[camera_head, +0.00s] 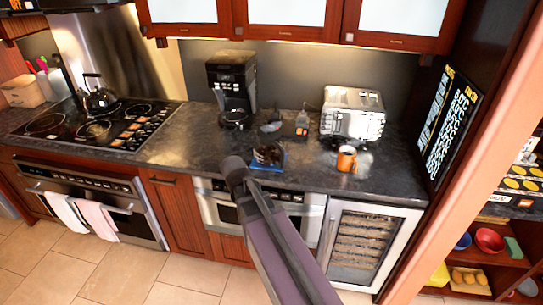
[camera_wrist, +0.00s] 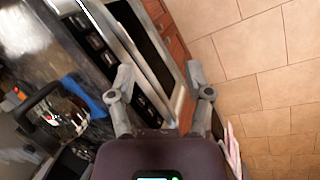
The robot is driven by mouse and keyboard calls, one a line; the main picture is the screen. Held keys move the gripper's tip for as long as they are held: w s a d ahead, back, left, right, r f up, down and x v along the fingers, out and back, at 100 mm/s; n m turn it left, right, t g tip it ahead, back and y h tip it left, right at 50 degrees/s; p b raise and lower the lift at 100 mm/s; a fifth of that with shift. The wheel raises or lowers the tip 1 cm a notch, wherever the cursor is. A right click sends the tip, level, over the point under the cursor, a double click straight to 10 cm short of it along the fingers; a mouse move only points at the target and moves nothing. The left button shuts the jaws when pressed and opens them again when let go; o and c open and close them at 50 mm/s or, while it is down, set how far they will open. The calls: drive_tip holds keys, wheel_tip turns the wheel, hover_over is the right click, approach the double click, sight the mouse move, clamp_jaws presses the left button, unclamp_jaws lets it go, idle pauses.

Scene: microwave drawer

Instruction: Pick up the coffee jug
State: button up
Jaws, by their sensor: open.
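A dark, glassy coffee jug (camera_head: 268,154) appears to stand on a blue mat (camera_head: 268,167) on the counter. In the wrist view, what looks like the same jug (camera_wrist: 68,118) shows at the left, with a black curved handle (camera_wrist: 32,103). The blue mat (camera_wrist: 88,100) is beside it. My gripper (camera_wrist: 160,82) is open and empty, its two fingers apart over the front of the built-in appliance and the floor. The jug lies to the left of the fingers, not between them. In the head view my arm hides the fingers.
A black coffee maker (camera_head: 232,78) stands behind the jug. A toaster oven (camera_head: 352,113) and an orange mug (camera_head: 347,159) stand to the right. A stove with a kettle (camera_head: 98,95) is at the left. The counter left of the jug is clear.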

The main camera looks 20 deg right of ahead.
sight(272, 151)
drive_tip(key=w+d+r+n+h+b, duration=0.2)
drive_tip(key=w+d+n+h, duration=0.1)
drive_tip(key=w+n+h, duration=0.2)
drive_tip(key=w+d+r+n+t+h+b, duration=0.1)
drive_tip(key=w+d+r+n+h+b, duration=0.1)
drive_tip(key=w+n, duration=0.7)
drive_tip(key=w+d+h+b, duration=0.1)
drive_tip(key=w+h, duration=0.1)
drive_tip(key=w, duration=0.2)
drive_tip(key=shift+r+h, duration=0.35)
drive_tip(key=shift+h, duration=0.05)
drive_tip(key=shift+w+d, duration=0.1)
drive_tip(key=b+x, duration=0.3)
drive_tip(key=x, duration=0.5)
drive_tip(key=shift+d+f+b, duration=0.15)
drive_tip(key=shift+d+b, duration=0.05)
drive_tip(key=shift+b, duration=0.1)
drive_tip(key=shift+d+f, duration=0.1)
